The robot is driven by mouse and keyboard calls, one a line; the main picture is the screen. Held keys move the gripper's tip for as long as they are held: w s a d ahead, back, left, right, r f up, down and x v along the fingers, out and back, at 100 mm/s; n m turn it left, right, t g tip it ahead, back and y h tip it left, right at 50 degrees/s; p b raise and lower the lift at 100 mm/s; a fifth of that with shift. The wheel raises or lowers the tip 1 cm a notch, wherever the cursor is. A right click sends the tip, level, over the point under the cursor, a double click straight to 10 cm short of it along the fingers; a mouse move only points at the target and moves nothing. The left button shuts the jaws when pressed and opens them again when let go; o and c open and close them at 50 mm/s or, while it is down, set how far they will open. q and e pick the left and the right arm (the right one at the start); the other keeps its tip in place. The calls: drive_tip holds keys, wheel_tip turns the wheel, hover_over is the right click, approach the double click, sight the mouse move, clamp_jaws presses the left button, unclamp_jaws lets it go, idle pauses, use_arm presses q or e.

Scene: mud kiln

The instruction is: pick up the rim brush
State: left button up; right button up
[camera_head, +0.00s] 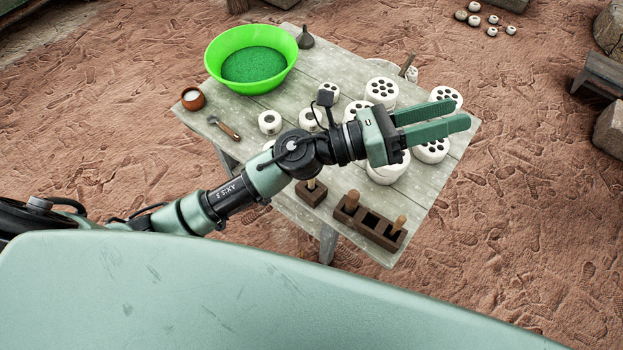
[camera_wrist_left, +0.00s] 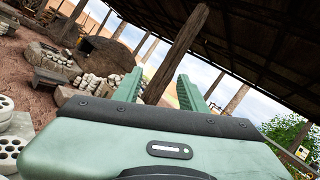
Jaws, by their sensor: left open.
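My left gripper (camera_head: 461,114) is open and empty, held above the right part of the table among white pieces with holes. It also shows in the left wrist view (camera_wrist_left: 157,80), its fingers apart with only the background between them. I cannot tell for sure which thing is the rim brush. Another handle (camera_head: 313,185) stands in a smaller block (camera_head: 310,195). Their lower ends are hidden. My right gripper is not in view.
The grey plank table (camera_head: 333,68) carries a green basin (camera_head: 252,60), a small brown pot (camera_head: 193,98), a wooden-handled tool (camera_head: 225,128), a dark funnel-like piece (camera_head: 305,37) and several white pieces (camera_head: 382,92). My left arm crosses over the table's middle.

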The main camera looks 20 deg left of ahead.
use_arm(q)
drive_tip(key=s+d+f+m+g+y, duration=0.1)
drive_tip(key=s+d+f+m+g, duration=0.3)
drive_tip(key=m+g, duration=0.4)
drive_tip(key=m+g+y, duration=0.1)
drive_tip(key=m+y, duration=1.4)
drive_tip(key=y, duration=0.3)
hover_over(311, 180)
drive_tip(key=a, duration=0.1)
drive_tip(key=f, duration=1.4)
drive_tip(key=w+f, duration=0.1)
drive_tip(key=f, duration=0.6)
drive_tip(key=f+p, duration=0.1)
drive_tip(key=f, duration=0.1)
drive_tip(key=f+p, duration=0.1)
drive_tip(key=f, duration=0.1)
drive_tip(key=d+f+p, duration=0.1)
drive_tip(key=f, duration=0.1)
drive_tip(key=shift+s+f, duration=0.1)
drive_tip(key=shift+f, duration=0.3)
drive_tip(key=shift+a+f, duration=0.1)
drive_tip(key=shift+f, duration=0.35)
clamp_jaws()
